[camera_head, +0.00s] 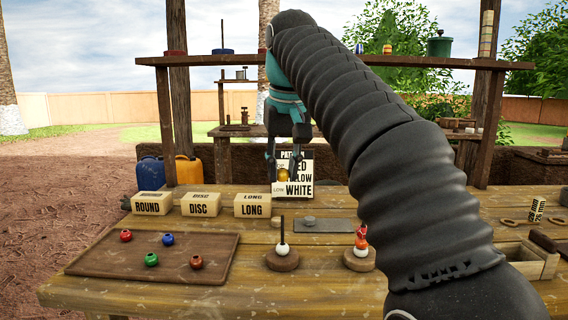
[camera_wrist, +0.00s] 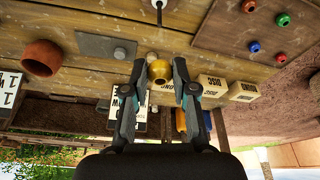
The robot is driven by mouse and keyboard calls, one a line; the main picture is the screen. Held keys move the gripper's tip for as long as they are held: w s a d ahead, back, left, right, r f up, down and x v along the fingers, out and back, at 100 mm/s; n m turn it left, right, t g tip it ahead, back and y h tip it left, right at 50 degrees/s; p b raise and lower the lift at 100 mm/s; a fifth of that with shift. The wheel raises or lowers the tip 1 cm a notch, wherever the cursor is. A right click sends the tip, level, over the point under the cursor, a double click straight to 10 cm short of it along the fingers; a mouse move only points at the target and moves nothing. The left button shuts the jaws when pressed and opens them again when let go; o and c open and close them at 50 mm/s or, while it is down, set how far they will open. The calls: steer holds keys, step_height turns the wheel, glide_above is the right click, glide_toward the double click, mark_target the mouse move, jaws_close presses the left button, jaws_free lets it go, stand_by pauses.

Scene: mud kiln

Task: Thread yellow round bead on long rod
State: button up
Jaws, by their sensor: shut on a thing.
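My gripper (camera_head: 284,168) is shut on a yellow round bead (camera_head: 283,176) and holds it in the air in front of the pattern sign. In the wrist view the bead (camera_wrist: 160,71) sits between the two fingertips (camera_wrist: 159,66). The long rod (camera_head: 282,231) stands upright on a round wooden base (camera_head: 282,262), with a white bead (camera_head: 282,249) at its foot. In the wrist view the rod (camera_wrist: 159,12) shows at the top edge, apart from the bead. Its base is mostly cut off there.
A second stand (camera_head: 359,263) right of the rod carries red, orange and white pieces. A brown tray (camera_head: 110,262) at left holds several coloured beads. Boxes labelled ROUND (camera_head: 152,203), DISC (camera_head: 201,205) and LONG (camera_head: 252,205) stand behind. The pattern sign (camera_head: 300,190) lists WHITE as low. A grey plate (camera_head: 324,226) lies behind the stands.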

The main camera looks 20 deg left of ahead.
mark_target(283, 217)
steer(key=shift+s, duration=0.1)
stand_by(0.3)
step_height(283, 217, down, 6)
steer(key=b, duration=0.4)
steer(key=shift+r, duration=0.2)
steer(key=shift+f, duration=0.3)
stand_by(0.7)
steer(key=shift+p, duration=0.4)
stand_by(1.1)
steer(key=shift+f+b, duration=0.85)
steer(key=shift+f, duration=0.35)
stand_by(0.8)
stand_by(0.5)
steer(key=o, duration=0.9)
